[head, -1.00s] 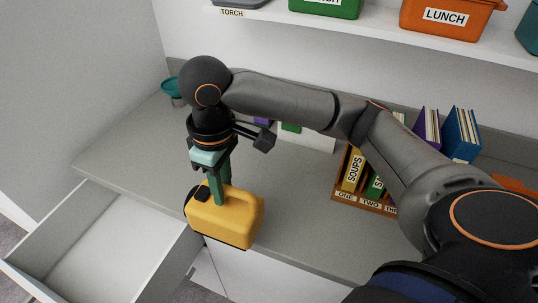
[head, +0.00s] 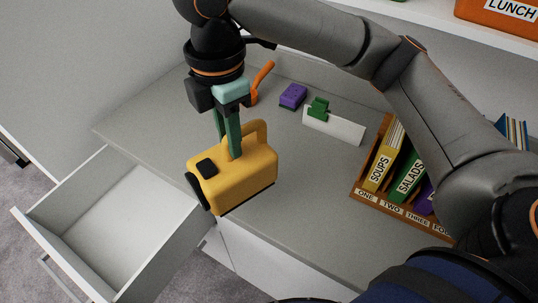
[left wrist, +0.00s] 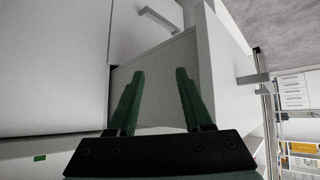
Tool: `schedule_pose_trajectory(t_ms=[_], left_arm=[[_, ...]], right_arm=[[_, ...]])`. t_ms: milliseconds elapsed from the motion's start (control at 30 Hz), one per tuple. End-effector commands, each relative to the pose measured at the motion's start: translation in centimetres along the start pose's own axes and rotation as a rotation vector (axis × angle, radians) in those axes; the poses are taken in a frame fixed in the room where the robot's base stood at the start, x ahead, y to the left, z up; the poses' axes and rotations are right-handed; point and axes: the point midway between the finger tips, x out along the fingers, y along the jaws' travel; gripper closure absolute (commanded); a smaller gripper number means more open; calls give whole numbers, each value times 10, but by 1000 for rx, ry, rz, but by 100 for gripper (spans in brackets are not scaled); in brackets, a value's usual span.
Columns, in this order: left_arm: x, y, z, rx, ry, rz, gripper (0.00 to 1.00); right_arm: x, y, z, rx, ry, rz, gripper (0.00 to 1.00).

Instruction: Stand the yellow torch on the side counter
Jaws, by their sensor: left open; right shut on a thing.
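The yellow torch (head: 245,180) is a boxy lantern with a handle on top and a black button. It is upright in the head view, by the counter's front edge above the open drawer's right end. My right gripper (head: 232,148) points down and is shut on the torch's handle. I cannot tell whether the torch's base touches the counter. The side counter (head: 150,115) is grey and runs behind and beside the torch. My left gripper (left wrist: 158,100) shows only in the left wrist view, open and empty, in front of white drawer fronts.
An open, empty white drawer (head: 125,215) juts out at the lower left. A book rack (head: 372,195) with labelled books stands at the right. A purple sponge-like block (head: 293,96), an orange object (head: 262,76) and a white holder with a green clip (head: 335,126) are at the back. The left counter is clear.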

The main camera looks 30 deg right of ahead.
Motion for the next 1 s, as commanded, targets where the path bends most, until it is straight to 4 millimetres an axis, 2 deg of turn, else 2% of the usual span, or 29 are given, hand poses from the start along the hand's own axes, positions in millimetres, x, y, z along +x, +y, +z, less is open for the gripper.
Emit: schedule_pose_trajectory(t_ms=[500,800,1000], left_arm=[[0,0,0,0,0,0,50],[3,0,3,0,0,-1,50],[2,0,2,0,0,-1,50]], right_arm=[[40,43,78,8,1,-2,100],[80,58,105,4,1,-1,100],[89,63,113,4,1,1,100]])
